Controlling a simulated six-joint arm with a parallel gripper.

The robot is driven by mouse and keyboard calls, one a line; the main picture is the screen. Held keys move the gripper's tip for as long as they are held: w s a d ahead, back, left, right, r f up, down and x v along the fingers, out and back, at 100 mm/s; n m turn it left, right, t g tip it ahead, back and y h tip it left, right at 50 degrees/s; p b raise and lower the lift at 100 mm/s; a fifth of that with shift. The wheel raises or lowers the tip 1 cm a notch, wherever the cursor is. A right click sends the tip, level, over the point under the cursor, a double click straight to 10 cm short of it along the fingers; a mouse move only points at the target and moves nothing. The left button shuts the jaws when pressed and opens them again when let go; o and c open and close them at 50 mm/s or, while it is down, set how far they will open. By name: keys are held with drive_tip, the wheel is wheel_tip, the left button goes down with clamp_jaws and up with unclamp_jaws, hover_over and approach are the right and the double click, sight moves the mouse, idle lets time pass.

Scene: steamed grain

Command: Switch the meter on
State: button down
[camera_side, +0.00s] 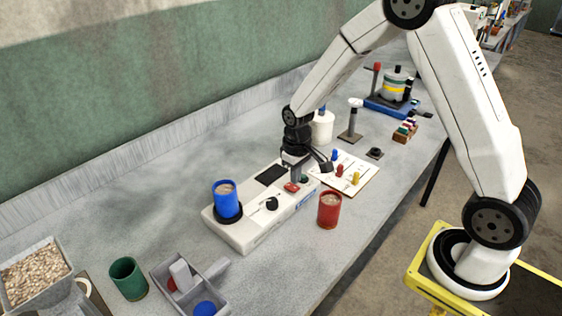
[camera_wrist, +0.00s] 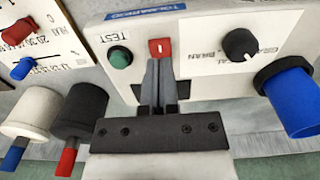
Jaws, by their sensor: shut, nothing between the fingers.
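The meter is a long pale box (camera_side: 238,234) with a dark panel, a black knob (camera_wrist: 240,45) and a blue cup (camera_side: 227,196) of grain on its left end. Its small red switch (camera_wrist: 161,48), with a white mark, shows beside a green TEST button (camera_wrist: 120,57). The switch also shows in the side view (camera_side: 291,187). My gripper (camera_wrist: 160,64) is shut and empty, pointing down over the meter. Its fingertips end right by the red switch in the wrist view; I cannot tell if they touch it. Whether the meter is on does not show.
A red cup (camera_side: 329,209) stands in front of the meter. A white board (camera_side: 362,185) with coloured pegs lies to its right, and a white cylinder (camera_side: 322,125) behind. A green cup (camera_side: 128,278) and a grey tray (camera_side: 219,268) are at front left.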

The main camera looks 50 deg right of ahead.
sight(296, 188)
drive_tip(key=shift+f, duration=1.2)
idle(1.1)
drive_tip(key=shift+r, duration=3.55)
drive_tip(key=shift+s, duration=0.1)
drive_tip(key=s+a+r+t, duration=0.1)
drive_tip(key=s+a, duration=0.1)
drive_tip(key=s, duration=0.4)
drive_tip(key=s+a+r+t, duration=0.1)
drive_tip(key=s+a, duration=0.1)
drive_tip(key=s, duration=0.5)
drive_tip(key=shift+s+a+r+t, duration=0.15)
drive_tip(key=shift+s+a+t, duration=0.05)
drive_tip(key=shift+a+t, duration=0.1)
